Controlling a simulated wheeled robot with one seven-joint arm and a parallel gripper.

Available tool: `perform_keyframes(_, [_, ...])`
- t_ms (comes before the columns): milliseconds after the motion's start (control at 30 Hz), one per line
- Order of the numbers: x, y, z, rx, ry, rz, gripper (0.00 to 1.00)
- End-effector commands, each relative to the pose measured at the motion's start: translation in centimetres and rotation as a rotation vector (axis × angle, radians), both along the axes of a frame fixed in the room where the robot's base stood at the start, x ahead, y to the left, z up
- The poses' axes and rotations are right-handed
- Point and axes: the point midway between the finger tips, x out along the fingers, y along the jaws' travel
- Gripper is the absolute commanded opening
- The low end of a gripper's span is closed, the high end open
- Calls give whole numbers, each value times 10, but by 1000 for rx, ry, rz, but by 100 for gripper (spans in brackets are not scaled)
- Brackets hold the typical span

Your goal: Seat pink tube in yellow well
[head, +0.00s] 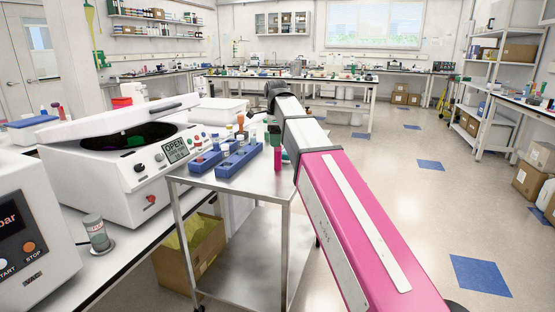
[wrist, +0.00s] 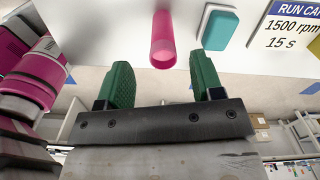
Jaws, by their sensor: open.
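The pink tube (head: 278,159) shows in the head view near the right edge of the metal cart top, just right of the blue racks. In the wrist view the pink tube (wrist: 162,40) is ahead of my gripper (wrist: 163,72), roughly in line with the gap between its two green fingers. The fingers are spread apart with nothing between them, and the tube looks just beyond their tips. I cannot make out a yellow well in either view. The open centrifuge (head: 115,180) stands at left, with its dark bowl partly visible.
Two blue racks (head: 238,160) (head: 204,163) with small items stand on the cart (head: 250,182). A teal block (wrist: 220,28) and a printed run card (wrist: 290,30) are right of the tube in the wrist view. Floor at right is clear.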

Motion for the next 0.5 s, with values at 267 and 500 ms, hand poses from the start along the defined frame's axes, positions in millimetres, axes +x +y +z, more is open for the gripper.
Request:
perform_keyframes(267, [1, -2, -20, 0, 1, 0, 61])
perform_keyframes(500, [2, -4, -51, 0, 1, 0, 61])
